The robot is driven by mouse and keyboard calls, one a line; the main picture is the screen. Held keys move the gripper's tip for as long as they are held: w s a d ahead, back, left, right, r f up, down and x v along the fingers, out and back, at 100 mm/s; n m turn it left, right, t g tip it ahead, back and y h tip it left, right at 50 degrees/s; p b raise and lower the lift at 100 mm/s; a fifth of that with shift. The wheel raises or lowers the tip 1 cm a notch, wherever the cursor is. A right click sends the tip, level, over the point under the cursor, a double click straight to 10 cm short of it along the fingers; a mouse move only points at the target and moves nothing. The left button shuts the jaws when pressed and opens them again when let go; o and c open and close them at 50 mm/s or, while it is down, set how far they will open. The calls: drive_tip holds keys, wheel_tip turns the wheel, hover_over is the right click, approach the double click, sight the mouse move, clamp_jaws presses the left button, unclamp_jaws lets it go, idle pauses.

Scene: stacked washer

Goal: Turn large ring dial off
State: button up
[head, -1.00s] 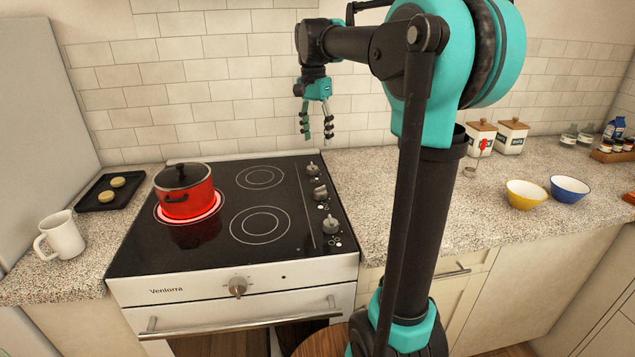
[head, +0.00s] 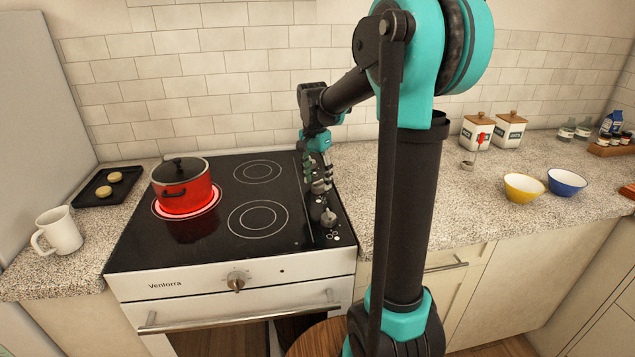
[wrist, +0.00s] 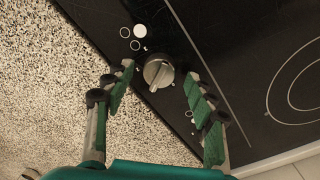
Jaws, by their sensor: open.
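A row of grey dials runs along the right side of the black cooktop (head: 195,240). The front dial (head: 328,217) is clear of my gripper; the ones behind it are partly hidden by my gripper (head: 316,172). In the wrist view, one grey dial (wrist: 158,72) sits between the tips of my open gripper (wrist: 159,70), with a visible gap on each side. White ring marks (wrist: 135,38) are printed near this dial. I cannot tell from these marks which dial is the large ring's. A heating ring (head: 160,213) glows red under a red pot (head: 185,190).
A single dial (head: 237,281) is on the oven front, above the oven handle (head: 240,318). A mug (head: 60,231) and a dark tray (head: 107,187) stand left of the cooktop. The speckled counter (head: 385,170) to the right is mostly clear. The tiled wall is close behind.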

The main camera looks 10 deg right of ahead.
drive_tip(key=shift+f, duration=0.6)
drive_tip(key=c, duration=1.2)
drive_tip(key=shift+o, duration=0.2)
drive_tip(key=n, duration=0.5)
drive_tip(key=shift+n, duration=0.4)
drive_tip(key=n, duration=0.6)
drive_tip(key=shift+s+t, duration=0.1)
drive_tip(key=shift+t, duration=0.3)
